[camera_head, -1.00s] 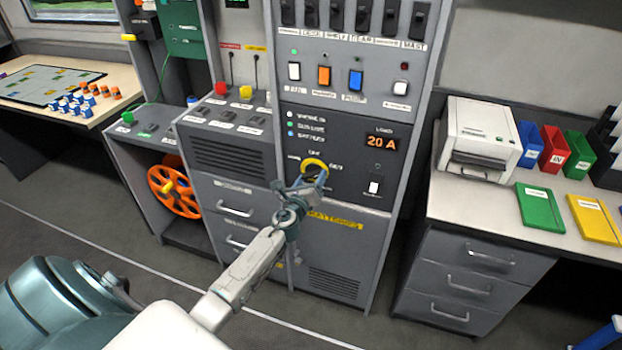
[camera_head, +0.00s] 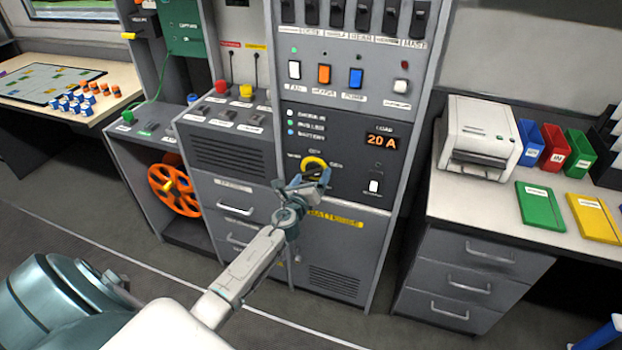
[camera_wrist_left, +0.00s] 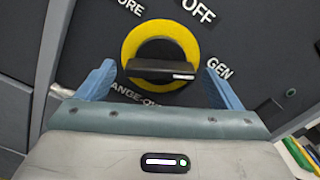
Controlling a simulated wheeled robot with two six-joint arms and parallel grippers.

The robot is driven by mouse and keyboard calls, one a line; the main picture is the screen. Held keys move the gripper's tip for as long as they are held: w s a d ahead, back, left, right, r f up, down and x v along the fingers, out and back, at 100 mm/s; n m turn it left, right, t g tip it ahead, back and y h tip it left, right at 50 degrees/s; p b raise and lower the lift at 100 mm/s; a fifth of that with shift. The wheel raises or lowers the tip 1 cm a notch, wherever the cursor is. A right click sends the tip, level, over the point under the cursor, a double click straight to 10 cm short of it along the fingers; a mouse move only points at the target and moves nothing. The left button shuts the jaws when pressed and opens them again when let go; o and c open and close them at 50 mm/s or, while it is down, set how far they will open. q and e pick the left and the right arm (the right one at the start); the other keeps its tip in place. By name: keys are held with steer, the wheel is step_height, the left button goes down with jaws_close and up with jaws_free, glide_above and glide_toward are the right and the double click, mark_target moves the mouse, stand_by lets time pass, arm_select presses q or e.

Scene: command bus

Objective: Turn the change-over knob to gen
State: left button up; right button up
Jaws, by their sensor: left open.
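The change-over knob (camera_head: 316,163) is on the dark panel of the middle grey cabinet. In the left wrist view it is a yellow disc (camera_wrist_left: 131,50) with a black bar handle (camera_wrist_left: 150,70) across it. The handle's white-marked end points right, toward the GEN label (camera_wrist_left: 218,69); the OFF label (camera_wrist_left: 198,10) is above. My left gripper (camera_head: 309,181) is in front of the knob. In the wrist view it (camera_wrist_left: 160,82) is open, with one blue finger on each side of the yellow disc, apart from the handle. My right gripper is not in view.
Rocker switches (camera_head: 325,74) and a 20 A load display (camera_head: 382,141) are close above the knob. A desk with a printer (camera_head: 480,135) and bins stands right. An orange reel (camera_head: 173,190) is in the left cabinet. The floor in front is clear.

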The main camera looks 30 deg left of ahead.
arm_select(q)
steer(key=v, duration=1)
steer(key=shift+s, duration=0.35)
steer(key=shift+f, duration=0.15)
steer(key=s+f+n+g, duration=0.3)
steer(key=s+f+n, duration=0.15)
steer(key=f, duration=0.65)
steer(key=s+f+n+g+h, duration=0.15)
steer(key=s+f+n, duration=0.3)
steer(key=f, duration=0.55)
steer(key=s+f+n+g+y, duration=0.1)
steer(key=s+f+n+g, duration=0.4)
steer(key=f, duration=0.6)
steer(key=s+d+f+n+g+h, duration=0.1)
steer(key=s+d+f+n+g, duration=0.1)
steer(key=s+f, duration=0.5)
steer(key=s+d+f+n+g+h, duration=0.1)
steer(key=s+f+n, duration=0.5)
steer(key=s, duration=1)
steer(key=s+d+f+n+g+h, duration=0.1)
steer(key=s+d+f+n+g, duration=0.2)
steer(key=s+d+f+n, duration=0.2)
steer(key=s+f, duration=0.3)
steer(key=s, duration=0.4)
steer(key=shift+s+d+g, duration=0.15)
steer(key=shift+d+g, duration=0.2)
